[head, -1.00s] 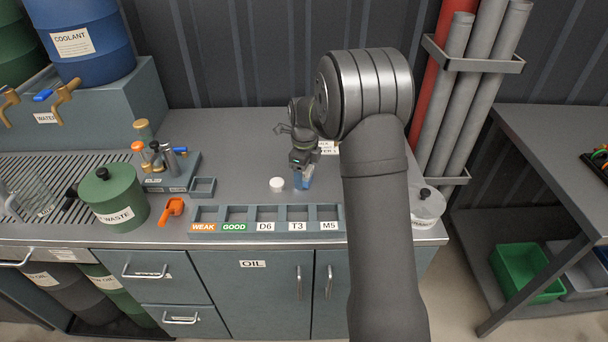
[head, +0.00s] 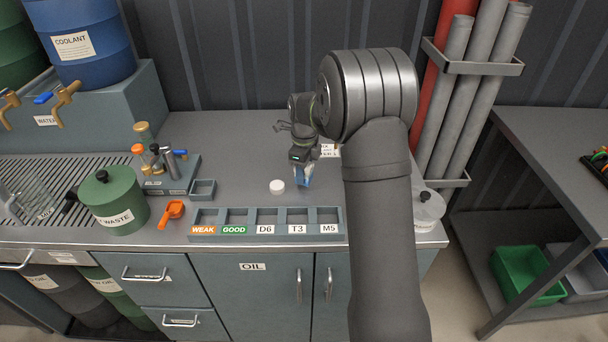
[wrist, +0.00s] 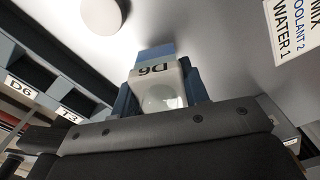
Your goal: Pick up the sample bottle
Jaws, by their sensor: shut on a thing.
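The sample bottle is a small pale, see-through bottle marked D6, with a blue band, in the wrist view (wrist: 160,88). In the head view it is a small blue and whitish shape (head: 304,178) that my gripper (head: 303,170) partly hides. My gripper points down over the counter, its blue fingers on both sides of the bottle in the wrist view (wrist: 162,97), shut on it. I cannot tell whether the bottle's base touches the counter. A round white cap (head: 277,186) lies on the counter just left of the bottle; it also shows in the wrist view (wrist: 103,14).
A rack (head: 266,229) with slots labelled WEAK, GOOD, D6, T3 and M5 lies along the counter's front edge. An orange tool (head: 172,212), a green waste can (head: 118,200) and a small stand (head: 170,178) are at left. A clear jar (head: 428,207) stands right of my arm.

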